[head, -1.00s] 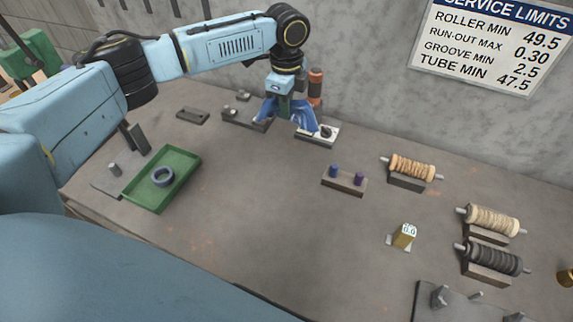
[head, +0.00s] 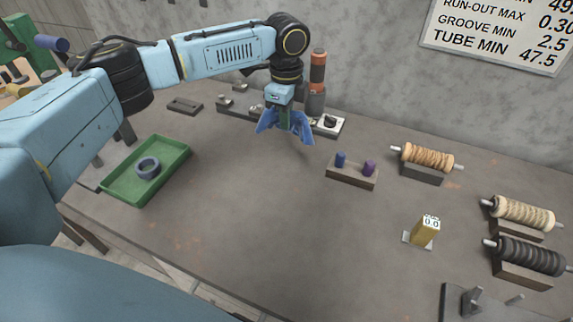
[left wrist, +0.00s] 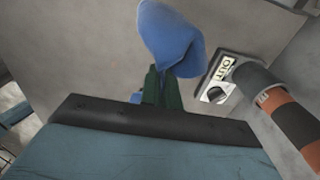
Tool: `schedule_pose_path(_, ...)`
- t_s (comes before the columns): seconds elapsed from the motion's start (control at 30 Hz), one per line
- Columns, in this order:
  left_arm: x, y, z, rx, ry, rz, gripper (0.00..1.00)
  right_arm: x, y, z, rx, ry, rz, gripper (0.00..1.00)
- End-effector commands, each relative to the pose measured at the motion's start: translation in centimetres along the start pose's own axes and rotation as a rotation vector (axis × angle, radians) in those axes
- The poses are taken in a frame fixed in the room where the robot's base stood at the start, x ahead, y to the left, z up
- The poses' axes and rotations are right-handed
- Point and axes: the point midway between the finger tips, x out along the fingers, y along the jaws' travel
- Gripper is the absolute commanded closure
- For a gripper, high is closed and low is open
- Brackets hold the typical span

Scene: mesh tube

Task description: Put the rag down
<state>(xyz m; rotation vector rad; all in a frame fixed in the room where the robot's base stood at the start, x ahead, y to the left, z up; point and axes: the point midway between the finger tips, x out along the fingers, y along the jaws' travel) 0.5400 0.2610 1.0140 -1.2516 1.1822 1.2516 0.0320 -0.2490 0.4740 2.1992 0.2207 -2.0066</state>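The blue rag (head: 297,126) hangs from my left gripper (head: 284,116) in the head view, its ends drooping on both sides. It appears to be held above the bench, clear of the surface. In the left wrist view the rag (left wrist: 180,38) bulges beyond the green fingers of my left gripper (left wrist: 162,88), which are close together on it. The rag hides the fingertips. My right gripper is in neither view.
The grey bench (head: 250,190) is clear in front of the rag. Behind stand an orange-and-black cylinder (head: 317,80) and a switch box (head: 329,124). A green tray (head: 118,190) with a ring lies left; a peg block (head: 352,175) and rollers (head: 428,158) lie right.

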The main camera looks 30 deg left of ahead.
Motion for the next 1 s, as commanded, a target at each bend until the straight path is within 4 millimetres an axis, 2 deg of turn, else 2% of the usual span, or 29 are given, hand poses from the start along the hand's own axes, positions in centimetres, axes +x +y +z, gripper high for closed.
schedule_pose_path(0.03,0.5,0.0,0.0,0.000,0.000,-0.001,1.00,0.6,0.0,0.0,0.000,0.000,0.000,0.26)
schedule_pose_path(0.17,0.7,0.0,0.0,0.000,0.000,-0.001,1.00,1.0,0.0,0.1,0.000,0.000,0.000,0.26)
schedule_pose_path(0.7,0.7,-0.1,0.1,-0.005,0.000,-0.001,1.00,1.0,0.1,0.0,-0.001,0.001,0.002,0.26)
schedule_pose_path(0.87,0.7,-1.1,0.3,-0.048,0.000,-0.002,1.00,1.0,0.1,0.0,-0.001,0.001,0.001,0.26)
schedule_pose_path(1.0,0.8,-2.6,0.9,-0.122,0.001,-0.001,1.00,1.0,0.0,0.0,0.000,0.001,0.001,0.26)
